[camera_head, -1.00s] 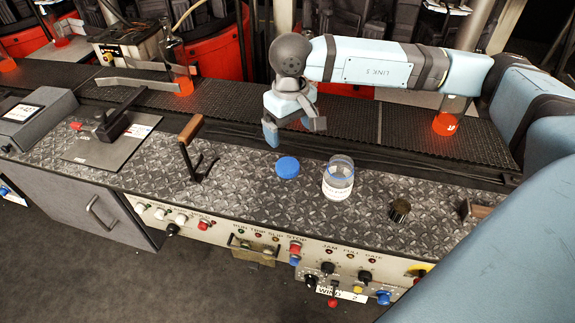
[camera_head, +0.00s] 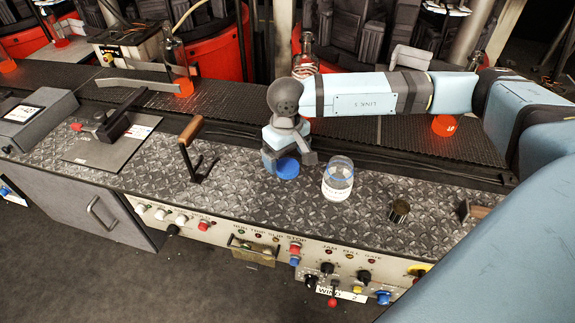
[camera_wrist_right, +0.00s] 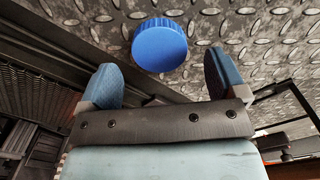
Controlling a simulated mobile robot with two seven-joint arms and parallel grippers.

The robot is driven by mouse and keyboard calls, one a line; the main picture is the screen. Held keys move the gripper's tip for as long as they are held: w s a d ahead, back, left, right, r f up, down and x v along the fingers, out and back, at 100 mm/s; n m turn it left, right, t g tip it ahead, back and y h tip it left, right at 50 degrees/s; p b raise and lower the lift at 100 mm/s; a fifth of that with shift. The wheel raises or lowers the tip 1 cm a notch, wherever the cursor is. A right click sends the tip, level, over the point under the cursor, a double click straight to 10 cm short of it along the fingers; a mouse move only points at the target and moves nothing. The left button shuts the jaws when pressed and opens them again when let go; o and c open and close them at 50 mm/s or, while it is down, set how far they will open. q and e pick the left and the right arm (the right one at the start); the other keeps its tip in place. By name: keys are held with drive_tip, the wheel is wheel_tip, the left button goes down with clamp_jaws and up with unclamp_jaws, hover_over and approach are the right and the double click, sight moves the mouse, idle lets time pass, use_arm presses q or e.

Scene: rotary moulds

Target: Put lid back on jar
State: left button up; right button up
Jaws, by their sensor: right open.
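The blue lid (camera_head: 287,168) lies on the patterned metal counter, left of the jar. It also shows in the right wrist view (camera_wrist_right: 159,45), just beyond the fingertips and between their lines. The clear jar (camera_head: 338,178) with a white label stands upright and open on the counter. My right gripper (camera_head: 288,163) is just behind the lid in the head view, low over the counter. Its two blue fingers (camera_wrist_right: 164,75) are apart with nothing between them. My left gripper is not in view.
A wooden-handled lever (camera_head: 190,145) stands left of the lid. A black knob (camera_head: 399,211) sits right of the jar. A conveyor belt (camera_head: 220,100) with bottles runs behind the counter. Switches and buttons line the front panel (camera_head: 270,240). The counter around the lid is clear.

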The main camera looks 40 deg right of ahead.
sight(286, 165)
wheel_tip(286, 165, down, 3)
drive_tip(key=shift+w+r, duration=0.1)
drive_tip(key=shift+r, duration=0.05)
drive_tip(key=c, duration=1)
drive_tip(key=shift+r, duration=0.15)
wheel_tip(286, 165, up, 20)
